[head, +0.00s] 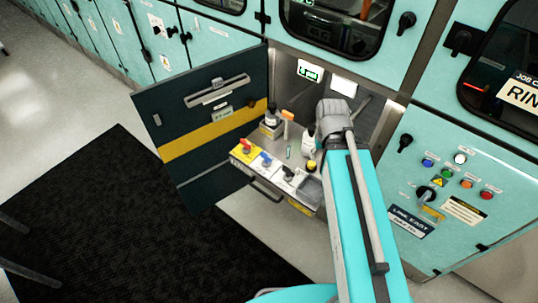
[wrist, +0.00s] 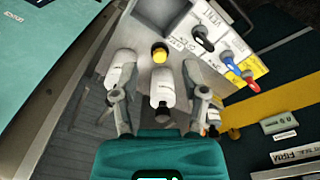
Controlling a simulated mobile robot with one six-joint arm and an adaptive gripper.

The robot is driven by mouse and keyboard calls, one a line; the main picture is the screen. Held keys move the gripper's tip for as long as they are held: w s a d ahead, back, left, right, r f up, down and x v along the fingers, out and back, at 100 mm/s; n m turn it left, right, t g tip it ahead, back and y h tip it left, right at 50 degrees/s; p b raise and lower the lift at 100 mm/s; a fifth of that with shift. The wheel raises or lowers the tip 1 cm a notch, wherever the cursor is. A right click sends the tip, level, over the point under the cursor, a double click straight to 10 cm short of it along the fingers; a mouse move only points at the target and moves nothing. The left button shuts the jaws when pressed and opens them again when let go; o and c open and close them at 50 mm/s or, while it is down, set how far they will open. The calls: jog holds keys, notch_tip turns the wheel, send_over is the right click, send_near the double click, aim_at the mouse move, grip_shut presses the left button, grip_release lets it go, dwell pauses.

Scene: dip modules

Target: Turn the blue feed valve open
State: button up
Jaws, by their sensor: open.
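The blue feed valve (head: 266,161) is a small blue handle on a white plate on the pulled-out shelf, between a red handle (head: 246,145) and a black handle (head: 289,173). In the wrist view the blue handle (wrist: 229,63) lies to the upper right, outside my fingers and apart from them. My gripper (wrist: 158,80) is open, fingers spread. A white bottle (wrist: 162,90) shows between the fingers; I cannot tell how far below them it is.
A yellow round knob (wrist: 160,52) is just beyond the bottle, with a grey bin (head: 310,188) near it. More bottles (head: 271,117) stand at the back of the shelf. The open dark door (head: 205,120) is on the left, and the button panel (head: 450,190) on the right.

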jog(key=shift+d, duration=0.35)
jog(key=shift+o, duration=2.4)
jog(key=shift+w, duration=0.2)
jog(key=shift+o, duration=0.6)
jog(key=shift+w+a+f+m, duration=0.15)
jog(key=shift+w+a+m, duration=0.15)
jog(key=w+a+f+m+b, duration=0.1)
jog(key=w+a+m, duration=0.2)
jog(key=w+a, duration=0.3)
jog(key=w+a+f+m+b, duration=0.2)
jog(key=w+a+m, duration=0.2)
jog(key=w+a, duration=0.3)
jog(key=a, duration=0.4)
jog(key=shift+a+f, duration=0.15)
jog(key=shift+a, duration=0.15)
jog(key=shift+f+b, duration=0.15)
jog(key=shift+b, duration=0.3)
